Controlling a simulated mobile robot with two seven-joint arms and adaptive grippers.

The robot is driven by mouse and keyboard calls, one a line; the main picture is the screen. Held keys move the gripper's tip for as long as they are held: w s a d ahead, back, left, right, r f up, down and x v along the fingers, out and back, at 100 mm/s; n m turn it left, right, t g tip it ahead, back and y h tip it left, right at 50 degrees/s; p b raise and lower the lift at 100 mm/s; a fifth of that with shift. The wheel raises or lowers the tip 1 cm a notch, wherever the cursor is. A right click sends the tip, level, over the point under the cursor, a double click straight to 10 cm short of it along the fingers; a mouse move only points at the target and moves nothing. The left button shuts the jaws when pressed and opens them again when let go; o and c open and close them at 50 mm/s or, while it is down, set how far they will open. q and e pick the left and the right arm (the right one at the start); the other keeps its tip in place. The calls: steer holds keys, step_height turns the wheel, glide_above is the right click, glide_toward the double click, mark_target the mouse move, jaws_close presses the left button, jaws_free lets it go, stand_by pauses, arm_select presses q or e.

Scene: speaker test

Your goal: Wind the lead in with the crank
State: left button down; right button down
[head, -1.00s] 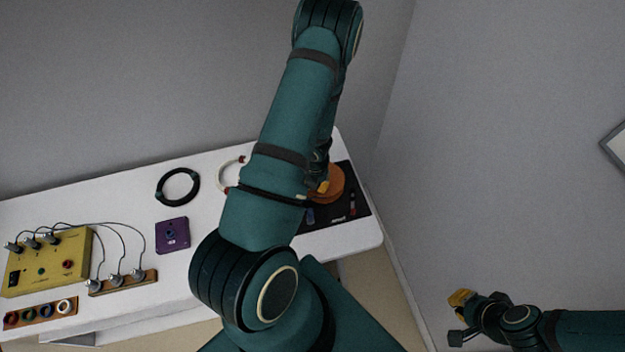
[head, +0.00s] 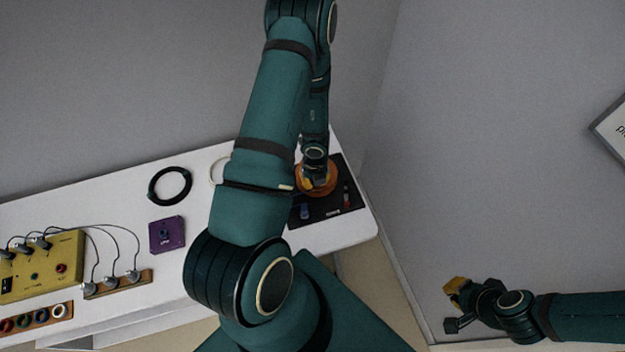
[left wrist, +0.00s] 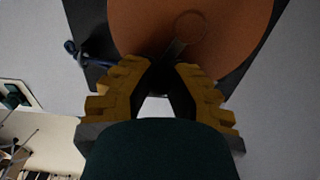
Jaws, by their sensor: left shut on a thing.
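The orange reel (head: 329,188) sits on a black mat (head: 325,211) at the right end of the white table; it fills the top of the left wrist view (left wrist: 150,25). A grey crank arm (left wrist: 175,48) runs over the reel's face towards my fingers. My left gripper (head: 317,183) is over the reel, its yellow fingers either side of the crank's end in the left wrist view (left wrist: 160,72). It is shut on the crank handle, which is mostly hidden. A blue piece, perhaps the lead's end, lies on the mat (head: 305,211). My right gripper (head: 453,303) is far right, off the table.
On the white table (head: 120,190) are a black cable coil (head: 170,186), a pale coil (head: 217,171) partly behind my arm, a purple box (head: 167,235), a yellow panel (head: 45,268) with leads, and a wooden plug strip (head: 118,284). Walls stand behind and right.

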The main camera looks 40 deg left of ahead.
arm_select(q)
steer(key=shift+w+d+f+n+b, duration=0.1)
steer(key=shift+w+d+n+b, duration=0.15)
steer(key=shift+n, duration=0.6)
steer(key=shift+w+d+n+b, duration=0.15)
steer(key=shift+d+n+b, duration=0.15)
steer(key=shift+n, duration=0.5)
steer(key=shift+w+d+f+n+b, duration=0.1)
steer(key=shift+w+d+n+b, duration=0.15)
steer(key=shift+n, duration=0.6)
steer(key=shift+d+r, duration=0.1)
steer(key=c, duration=0.9)
jaws_free()
steer(key=shift+w, duration=0.1)
steer(key=shift+r, duration=0.1)
steer(key=shift+r, duration=0.5)
step_height(320, 180, up, 11)
steer(key=shift+f, duration=0.1)
